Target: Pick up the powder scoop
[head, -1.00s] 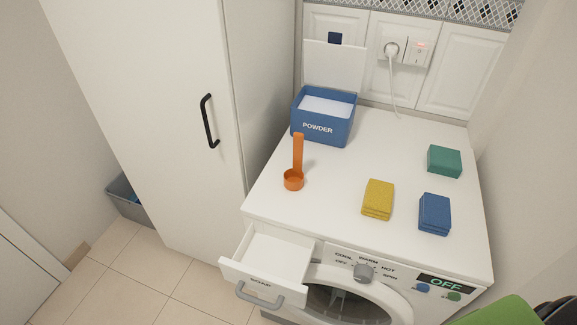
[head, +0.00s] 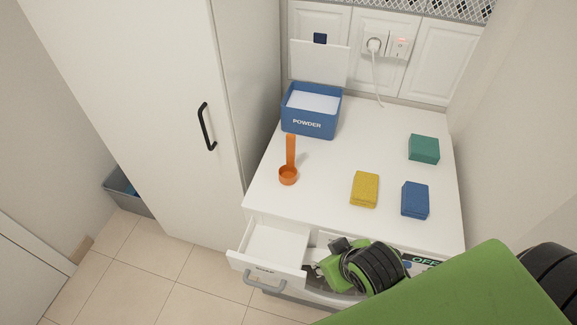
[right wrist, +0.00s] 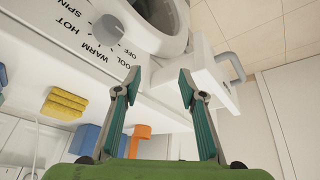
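The orange powder scoop (head: 287,174) stands on the washing machine's white top (head: 320,190), handle up, in front of the open blue powder box (head: 310,124). In the right wrist view the scoop (right wrist: 138,134) shows low between my fingers, farther off, with the blue box (right wrist: 85,139) beside it. My right gripper (head: 325,264) is over the machine's front, below and right of the scoop in the head view. In the right wrist view it (right wrist: 159,79) is open and empty, its fingers apart. My left gripper is not in view.
A yellow sponge (head: 364,189), a blue sponge (head: 415,200) and a green sponge (head: 424,149) lie right of the scoop. The detergent drawer (head: 274,249) is pulled out at front left. A tall white cabinet (head: 170,130) stands on the left. The top around the scoop is clear.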

